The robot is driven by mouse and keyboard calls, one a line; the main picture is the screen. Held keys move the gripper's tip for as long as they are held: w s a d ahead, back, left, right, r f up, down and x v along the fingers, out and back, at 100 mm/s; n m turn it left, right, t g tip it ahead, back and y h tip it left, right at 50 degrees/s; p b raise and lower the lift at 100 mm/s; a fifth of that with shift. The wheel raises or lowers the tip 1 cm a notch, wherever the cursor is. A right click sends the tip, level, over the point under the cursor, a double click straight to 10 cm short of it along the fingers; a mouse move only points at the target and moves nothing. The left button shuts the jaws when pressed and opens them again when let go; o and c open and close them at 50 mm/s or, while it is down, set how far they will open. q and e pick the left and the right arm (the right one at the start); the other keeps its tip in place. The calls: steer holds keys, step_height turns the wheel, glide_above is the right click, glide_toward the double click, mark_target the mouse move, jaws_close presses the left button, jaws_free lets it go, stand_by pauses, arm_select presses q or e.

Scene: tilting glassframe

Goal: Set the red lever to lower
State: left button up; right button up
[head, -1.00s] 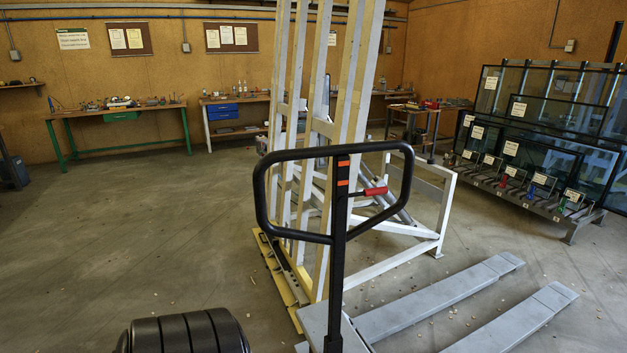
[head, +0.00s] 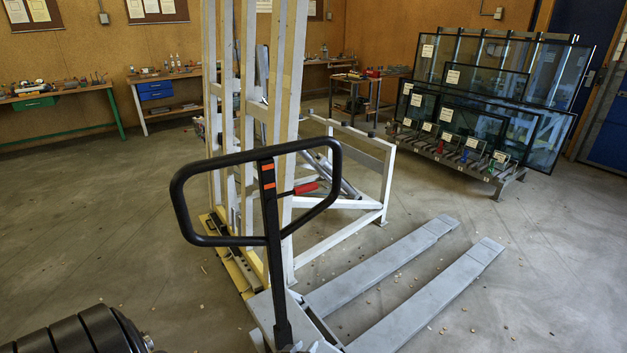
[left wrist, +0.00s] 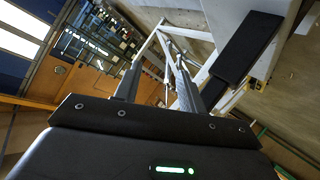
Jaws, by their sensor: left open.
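The red lever (head: 306,188) sits inside the black loop handle (head: 178,205) of a pallet truck. It sticks out to the right from the handle's upright stem, tilted slightly up at its outer end. In the left wrist view my left gripper (left wrist: 158,85) shows two dark fingers spread apart with nothing between them. The lever cannot be made out in that view. In the head view a black ribbed part of my left arm fills the lower left corner, well apart from the handle; the fingertips are not clear there. My right gripper is not in view.
The truck's two grey forks (head: 385,265) extend right over the floor. A tall white and yellow frame (head: 290,80) stands behind the handle. A rack of glass panes (head: 500,95) stands at the right and a workbench (head: 60,95) at the left. The left floor is clear.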

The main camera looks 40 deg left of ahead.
arm_select(q)
steer(key=w+a+r+n+t+y+p, duration=0.1)
steer(key=w+a+r+n+t, duration=0.15)
steer(key=r, duration=0.85)
steer(key=w+a+r+n+t+y+p, duration=0.15)
steer(key=w+r, duration=0.25)
steer(key=r, duration=0.6)
steer(key=n+t+y+p, duration=0.2)
steer(key=n+t+p, duration=0.1)
steer(key=n+t, duration=0.2)
glide_toward(311, 187)
steer(key=w, duration=0.1)
steer(key=p+x, duration=0.1)
steer(key=x, duration=0.3)
steer(key=p+x, duration=0.2)
steer(key=x, duration=0.2)
steer(key=shift+w+a+f, duration=0.1)
steer(key=shift+w+a, duration=0.15)
steer(key=shift+w, duration=0.1)
steer(key=shift+w+a, duration=0.2)
steer(key=shift+w, duration=0.45)
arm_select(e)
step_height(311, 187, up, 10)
arm_select(q)
steer(key=shift+c, duration=0.2)
jaws_close()
